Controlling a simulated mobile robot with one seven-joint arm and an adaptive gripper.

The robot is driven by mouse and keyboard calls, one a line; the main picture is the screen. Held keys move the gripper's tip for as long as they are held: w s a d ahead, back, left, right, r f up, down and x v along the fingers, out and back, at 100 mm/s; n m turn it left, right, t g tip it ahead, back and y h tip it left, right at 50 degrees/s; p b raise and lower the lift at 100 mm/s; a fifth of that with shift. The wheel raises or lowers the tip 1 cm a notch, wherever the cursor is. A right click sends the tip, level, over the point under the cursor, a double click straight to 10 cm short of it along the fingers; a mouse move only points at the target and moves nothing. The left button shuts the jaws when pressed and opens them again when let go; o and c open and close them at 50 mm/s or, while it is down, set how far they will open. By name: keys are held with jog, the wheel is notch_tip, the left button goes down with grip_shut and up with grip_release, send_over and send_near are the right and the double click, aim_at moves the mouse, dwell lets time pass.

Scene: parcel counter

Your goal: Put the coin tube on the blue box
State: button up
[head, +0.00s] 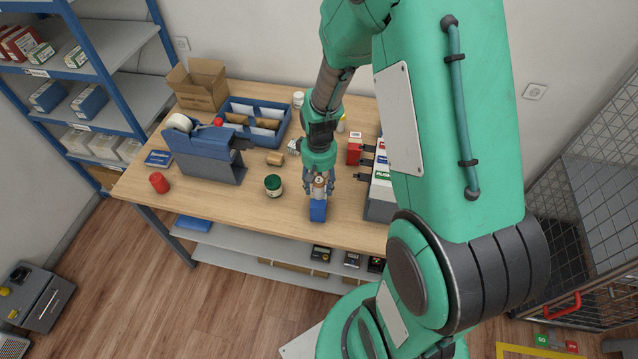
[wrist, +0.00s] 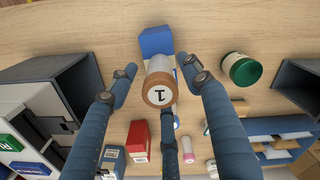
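The coin tube (wrist: 158,88) is a pale cylinder with a brown-rimmed end marked "1". In the wrist view it points end-on toward the camera, its far end against the blue box (wrist: 156,41). In the head view the tube (head: 319,182) appears upright on top of the blue box (head: 318,211), near the table's front edge; the exact contact is partly hidden. My gripper (wrist: 157,68) has its fingers around the tube, with a visible gap on the left side and a narrow one on the right. It looks open.
A green-lidded jar (head: 273,186) stands left of the box. A grey bin unit (head: 380,202) stands to the right. A blue tape dispenser (head: 207,152), a red cylinder (head: 159,182) and a blue tray (head: 282,109) are further left.

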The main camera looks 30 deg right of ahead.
notch_tip(320, 180, up, 12)
jog(key=shift+r, duration=0.15)
dwell(0.8)
dwell(0.5)
jog(key=s+a+r+t, duration=0.1)
jog(key=s+a+r, duration=0.25)
jog(key=r, duration=0.45)
jog(key=s+a+r+t, duration=0.2)
jog(key=s+a+r, duration=0.15)
jog(key=r, duration=0.45)
jog(key=s+a+r+t, duration=0.1)
jog(key=s+a+r, duration=0.2)
jog(key=s+r, duration=0.1)
jog(key=s+a+r+n+t, duration=0.1)
jog(key=s+a+r, duration=0.1)
jog(key=s+r, duration=0.3)
jog(key=shift+s+a+r+t, duration=0.2)
jog(key=shift+s+a+t, duration=0.15)
jog(key=shift+s, duration=0.75)
notch_tip(320, 180, down, 11)
jog(key=b, duration=1.1)
jog(key=shift+f, duration=0.15)
